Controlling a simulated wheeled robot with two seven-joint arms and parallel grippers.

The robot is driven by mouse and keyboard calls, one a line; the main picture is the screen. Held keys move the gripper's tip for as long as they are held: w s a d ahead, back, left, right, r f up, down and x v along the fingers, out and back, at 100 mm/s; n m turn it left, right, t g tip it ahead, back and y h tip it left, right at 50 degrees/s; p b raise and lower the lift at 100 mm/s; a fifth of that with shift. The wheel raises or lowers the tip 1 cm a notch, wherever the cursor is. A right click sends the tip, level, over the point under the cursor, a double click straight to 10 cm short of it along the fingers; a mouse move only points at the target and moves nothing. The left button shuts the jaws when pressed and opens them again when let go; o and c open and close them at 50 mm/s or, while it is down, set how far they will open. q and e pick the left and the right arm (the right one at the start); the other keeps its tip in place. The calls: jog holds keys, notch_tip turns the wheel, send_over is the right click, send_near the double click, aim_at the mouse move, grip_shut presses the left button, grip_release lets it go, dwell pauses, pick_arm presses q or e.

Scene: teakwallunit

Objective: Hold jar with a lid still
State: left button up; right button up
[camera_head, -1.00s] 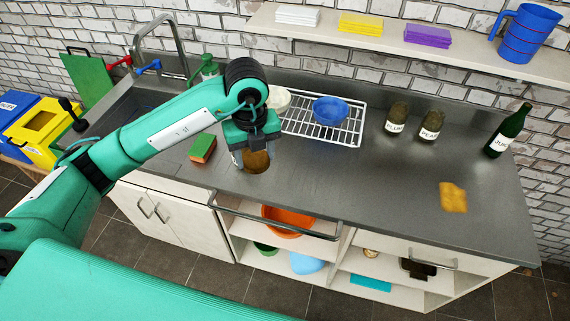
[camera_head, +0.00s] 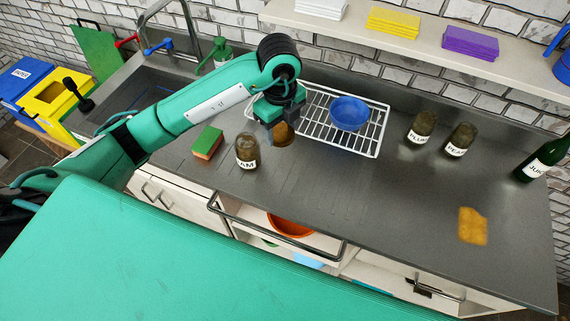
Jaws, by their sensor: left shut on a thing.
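A brown glass jar (camera_head: 246,147) with a white label reading "AM" stands upright on the grey counter in the head view. Its top is too small to read clearly. My left gripper (camera_head: 282,128) is just to the right of the jar, apart from it, and points down. It is shut on a round golden-brown thing that looks like a lid (camera_head: 284,136), partly hidden by the fingers. My right gripper is not in view.
A green and orange sponge (camera_head: 207,142) lies left of the jar. A wire rack (camera_head: 318,132) holds a blue bowl (camera_head: 349,113) behind the gripper. Plum (camera_head: 421,125) and pear (camera_head: 460,139) jars stand right. The counter's front middle is clear; an orange-brown cloth (camera_head: 473,226) lies farther right.

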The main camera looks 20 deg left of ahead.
pick_arm(q)
jog(key=p, duration=0.3)
send_over(282, 172)
notch_tip(282, 172, down, 12)
jog(key=shift+f, duration=0.1)
notch_tip(282, 172, down, 3)
jog(key=shift+f+p, duration=0.2)
jog(key=shift+p, duration=0.3)
jog(key=shift+f, duration=0.55)
jog(key=shift+f, duration=0.1)
jog(key=o, duration=1.1)
